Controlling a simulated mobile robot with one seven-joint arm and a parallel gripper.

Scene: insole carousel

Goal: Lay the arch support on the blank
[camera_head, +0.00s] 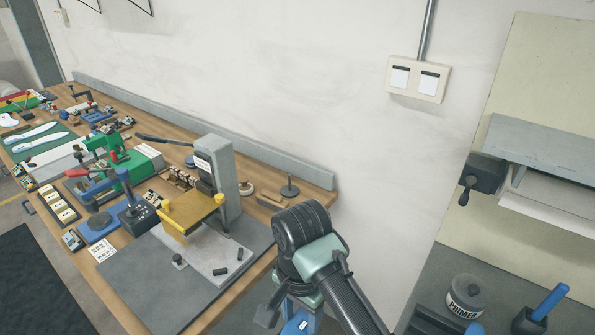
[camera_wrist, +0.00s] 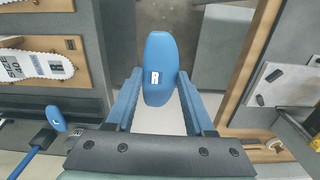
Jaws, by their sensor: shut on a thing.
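My gripper (camera_wrist: 159,76) is shut on a blue oval arch support marked R (camera_wrist: 158,50), held between its two blue fingers in the wrist view. In the head view my gripper (camera_head: 296,304) is low in the middle, right of the bench's near end; the piece in it is mostly hidden there. A second blue support marked L (camera_wrist: 57,119) lies at the left of the wrist view, apart from my gripper. White insole shapes (camera_head: 37,134) lie on a green mat at the bench's far left. I cannot tell which one is the blank.
The wooden bench (camera_head: 320,194) runs along the wall. A grey press with a yellow plate (camera_head: 195,212) stands on its near end, with clamps and small tools beyond. A primer tin (camera_head: 465,297) and a blue-handled tool (camera_head: 550,301) stand at the lower right. White soles (camera_wrist: 35,66) lie left in the wrist view.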

